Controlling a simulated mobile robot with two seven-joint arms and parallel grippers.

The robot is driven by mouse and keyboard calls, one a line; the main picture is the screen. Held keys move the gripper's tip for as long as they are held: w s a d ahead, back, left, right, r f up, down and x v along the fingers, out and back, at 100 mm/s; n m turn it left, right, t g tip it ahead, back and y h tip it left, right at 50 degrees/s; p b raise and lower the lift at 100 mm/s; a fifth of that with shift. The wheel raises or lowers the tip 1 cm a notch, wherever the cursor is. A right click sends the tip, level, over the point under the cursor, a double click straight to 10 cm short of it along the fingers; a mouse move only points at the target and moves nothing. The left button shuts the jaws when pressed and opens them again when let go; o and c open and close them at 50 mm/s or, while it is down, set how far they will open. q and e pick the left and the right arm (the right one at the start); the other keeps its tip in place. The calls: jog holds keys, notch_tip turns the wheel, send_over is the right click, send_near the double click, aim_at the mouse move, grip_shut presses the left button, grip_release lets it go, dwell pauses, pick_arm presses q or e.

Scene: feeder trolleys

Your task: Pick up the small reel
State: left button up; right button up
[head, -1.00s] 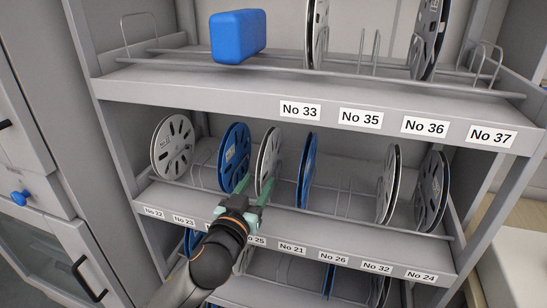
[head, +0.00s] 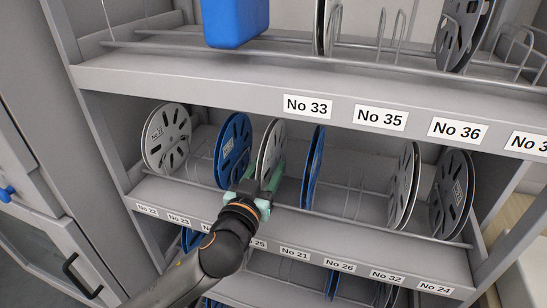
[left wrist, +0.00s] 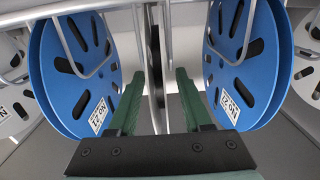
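Several reels stand upright on the middle shelf; which one is the small reel is not marked. My left gripper (head: 262,180) reaches up to a white-grey reel (head: 271,145), which stands in the rack between two blue reels. In the left wrist view the green fingers (left wrist: 158,85) are apart, with that reel (left wrist: 156,60) seen edge-on in the gap between them. A clear gap shows on the finger sides, so the fingers do not appear to press on it. The gripper hides the lower part of this reel in the head view. My right gripper is not in view.
Blue reels stand left (head: 233,150) and right (head: 313,165) of the gripper; they flank it closely in the left wrist view. The shelf above (head: 230,85) bears a blue box (head: 235,22). Wire dividers (head: 352,190) mark an empty slot to the right.

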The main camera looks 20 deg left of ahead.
pick_arm(q)
grip_shut()
jog(key=shift+r, duration=0.1)
dwell(0.4)
